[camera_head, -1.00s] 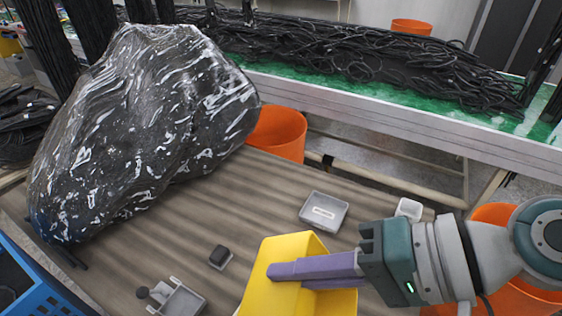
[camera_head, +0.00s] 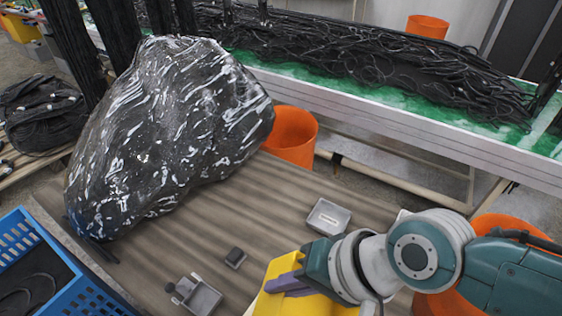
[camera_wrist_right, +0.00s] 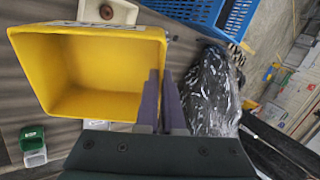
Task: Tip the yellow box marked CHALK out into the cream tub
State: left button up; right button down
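A yellow open-topped box (camera_head: 312,303) is low in the head view, partly hidden by my right gripper. The right wrist view looks into the box (camera_wrist_right: 100,70); no loose contents show and no marking is readable. My right gripper (camera_head: 287,283), with purple fingers (camera_wrist_right: 161,100), is shut on one wall of the box, a finger on each side. My left gripper is out of view.
A large plastic-wrapped bundle (camera_head: 165,130) fills the left part. A blue crate (camera_head: 45,265) is at lower left, orange bins (camera_head: 292,135) behind the table.

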aim_at(261, 292)
jog(key=shift+w+a+r+h+p, duration=0.15)
jog(key=shift+a+r+h+p, duration=0.15)
jog(key=shift+a+h+p, duration=0.15)
jog(key=shift+w+a+f+g+h+b, duration=0.15)
jog(key=shift+a+f+g+h+b, duration=0.2)
jog(key=shift+h, duration=0.25)
jog(key=shift+w+a+f+g+h+b, duration=0.15)
jog(key=shift+a+f+g+h, duration=0.1)
jog(key=shift+a+f+h, duration=0.25)
jog(key=h+b, duration=0.2)
jog(key=b, duration=0.1)
jog(key=shift+w+a+f+g+h, duration=0.15)
jog(key=shift+a+f+g+h, duration=0.15)
jog(key=shift+f+g, duration=0.1)
jog(key=shift+w+a+h+b, duration=0.1)
jog(key=shift+h+b, duration=0.15)
jog(key=shift+b, duration=0.4)
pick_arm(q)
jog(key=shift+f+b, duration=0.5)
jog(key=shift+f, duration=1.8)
pick_arm(e)
jog(key=shift+a+r+g+h, duration=0.1)
jog(key=shift+a+g+h, duration=0.05)
jog(key=shift+g+h, duration=0.15)
